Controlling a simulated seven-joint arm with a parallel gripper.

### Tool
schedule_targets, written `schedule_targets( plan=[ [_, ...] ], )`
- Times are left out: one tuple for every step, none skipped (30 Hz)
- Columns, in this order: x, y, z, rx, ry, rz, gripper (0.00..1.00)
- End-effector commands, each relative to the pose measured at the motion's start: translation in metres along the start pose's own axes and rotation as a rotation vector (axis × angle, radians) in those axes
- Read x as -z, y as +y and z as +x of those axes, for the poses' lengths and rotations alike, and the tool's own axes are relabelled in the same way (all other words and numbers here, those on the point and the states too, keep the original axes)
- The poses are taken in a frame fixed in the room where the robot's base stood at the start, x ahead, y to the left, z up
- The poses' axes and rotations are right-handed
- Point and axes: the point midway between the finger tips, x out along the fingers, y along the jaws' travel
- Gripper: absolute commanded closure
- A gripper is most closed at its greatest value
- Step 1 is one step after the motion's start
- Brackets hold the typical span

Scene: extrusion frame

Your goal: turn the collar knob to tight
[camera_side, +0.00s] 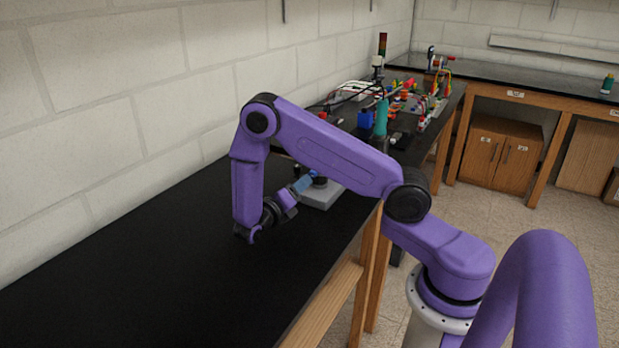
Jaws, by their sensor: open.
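A light grey block (325,197) sits on the black bench, partly hidden behind my purple arm. A small dark round part (320,182) stands on the block; it may be the collar knob, but it is too small and too covered to be sure, and no tight mark can be read.
The black bench top (150,285) is clear at the front left, with a block wall along its left. Behind my arm, a blue box (365,119), a teal bottle (381,118) and many coloured parts with cables crowd the far end. Wooden cabinets (500,155) stand at the back right.

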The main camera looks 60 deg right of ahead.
Motion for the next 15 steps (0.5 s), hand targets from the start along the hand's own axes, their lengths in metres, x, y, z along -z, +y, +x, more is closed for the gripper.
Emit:
schedule_targets(
  plan=[
    [0.001,-0.001,0.011,0.002,0.003,-0.001,0.52],
    [0.001,-0.001,0.017,0.003,0.004,0.0,0.52],
    [0.001,-0.001,0.024,0.002,0.003,0.0,0.52],
    [0.001,-0.001,0.029,0.003,0.004,0.0,0.52],
    [0.001,-0.001,0.033,0.002,0.003,0.0,0.52],
    [0.001,-0.001,0.039,0.002,0.003,0.0,0.52],
    [0.001,-0.001,0.043,0.002,0.003,0.0,0.52],
    [0.001,0.0,0.046,0.001,0.002,0.0,0.52],
    [0.001,0.0,0.051,0.001,0.002,0.0,0.52],
    [0.001,0.0,0.053,0.001,0.002,0.0,0.52],
    [0.0,0.0,0.056,0.001,0.002,0.0,0.52],
    [0.0,0.0,0.058,0.0,0.001,0.0,0.52],
    [0.0,0.0,0.06,0.0,0.001,0.0,0.52],
    [0.0,0.0,0.061,0.0,0.001,0.0,0.52],
    [0.0,0.0,0.063,0.0,0.001,0.0,0.52]
  ],
)
